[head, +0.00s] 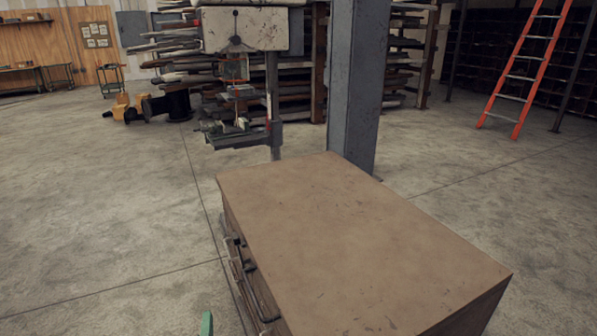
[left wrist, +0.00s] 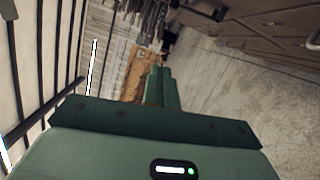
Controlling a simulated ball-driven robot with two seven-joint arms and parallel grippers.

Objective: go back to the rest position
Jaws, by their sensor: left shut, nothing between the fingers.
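My left gripper shows in the head view only as a small green tip (head: 206,323) at the bottom edge, left of the brown-topped cabinet (head: 350,240). In the left wrist view its green fingers (left wrist: 158,86) are together, with nothing between them. The rest of that arm is out of the head view. My right gripper is in neither view. The cabinet top is bare. No pipe is on it.
A drill press (head: 245,30) stands behind the cabinet, beside a grey steel column (head: 353,85). Dark handles (head: 250,280) stick out from the cabinet's left side. An orange ladder (head: 525,65) leans at the back right. Concrete floor (head: 100,200) at the left is open.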

